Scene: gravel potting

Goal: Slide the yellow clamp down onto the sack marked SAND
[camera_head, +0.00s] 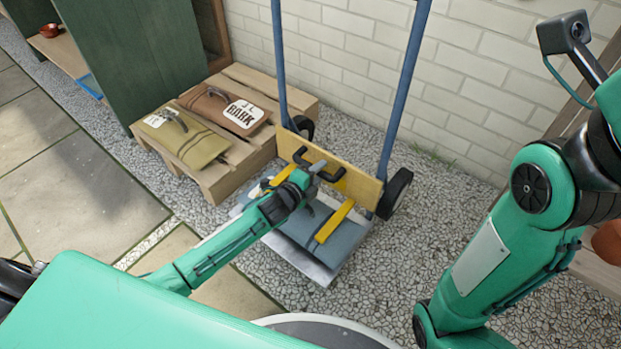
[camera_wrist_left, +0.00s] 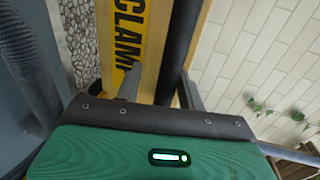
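The yellow clamp (camera_head: 335,222) is on the blue-railed hand truck, with a tan board, black handle bars and yellow arms reaching forward over a blue-grey sack. The sack (camera_head: 345,236) lies on the truck's metal plate; no SAND mark is readable on it. My left gripper (camera_head: 314,171) is at the clamp's black handle. In the left wrist view, its fingers (camera_wrist_left: 160,88) stand apart on either side of a dark bar, with a gap visible on the left. The board with a yellow CLAMP label (camera_wrist_left: 128,35) is just beyond. My right gripper is out of view.
A wooden pallet (camera_head: 222,185) at left holds a brown sack marked BARK (camera_head: 215,105) and an olive sack (camera_head: 190,148). The truck's rails (camera_head: 405,90) and wheel (camera_head: 397,192) stand before a white brick wall (camera_head: 480,95). Gravel (camera_head: 400,265) is clear at right.

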